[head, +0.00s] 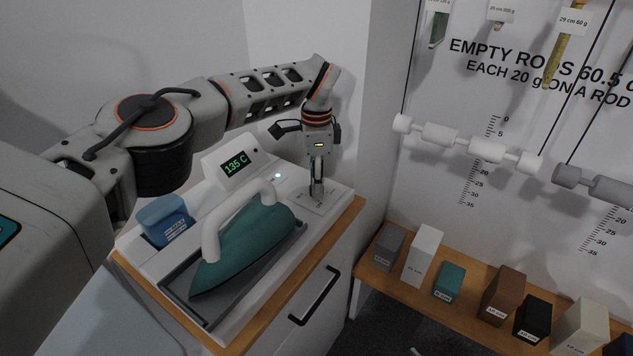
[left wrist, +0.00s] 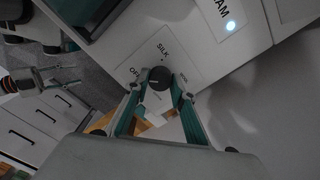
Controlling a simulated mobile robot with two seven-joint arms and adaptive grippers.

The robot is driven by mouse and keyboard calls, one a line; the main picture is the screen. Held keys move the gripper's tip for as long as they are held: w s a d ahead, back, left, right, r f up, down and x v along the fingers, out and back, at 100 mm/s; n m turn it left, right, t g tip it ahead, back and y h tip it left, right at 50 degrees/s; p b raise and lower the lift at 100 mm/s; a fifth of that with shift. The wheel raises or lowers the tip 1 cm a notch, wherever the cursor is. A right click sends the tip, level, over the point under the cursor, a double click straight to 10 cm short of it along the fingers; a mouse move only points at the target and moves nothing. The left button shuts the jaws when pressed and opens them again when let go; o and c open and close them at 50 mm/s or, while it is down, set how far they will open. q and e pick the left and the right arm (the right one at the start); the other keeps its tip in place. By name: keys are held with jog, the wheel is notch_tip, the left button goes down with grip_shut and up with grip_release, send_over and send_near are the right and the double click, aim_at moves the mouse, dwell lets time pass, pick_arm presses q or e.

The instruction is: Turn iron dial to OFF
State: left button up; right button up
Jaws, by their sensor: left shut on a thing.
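The iron dial (left wrist: 160,77) is a small dark round knob on a white panel in the left wrist view. "OFF" and "SILK" are printed beside it, with another label partly hidden by a finger. Its exact pointer setting is too small to tell. My left gripper (left wrist: 161,92) is shut on the dial, one finger on each side; in the head view the gripper (head: 316,192) points down onto the station's back right corner and hides most of the dial. The teal iron (head: 245,250) with a white handle rests on the station.
A display (head: 236,168) reads 135 C. A blue water container (head: 163,219) stands left of the iron. A lit round light (head: 278,175) is near the gripper. A wall stands close behind. At right, a wooden shelf (head: 385,280) holds several blocks below hanging rods.

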dwell(0.3)
pick_arm(q)
jog(key=o, duration=1.1)
jog(key=shift+r, duration=0.2)
notch_tip(320, 180, up, 12)
jog(key=shift+f, duration=0.15)
jog(key=shift+s+f, duration=0.1)
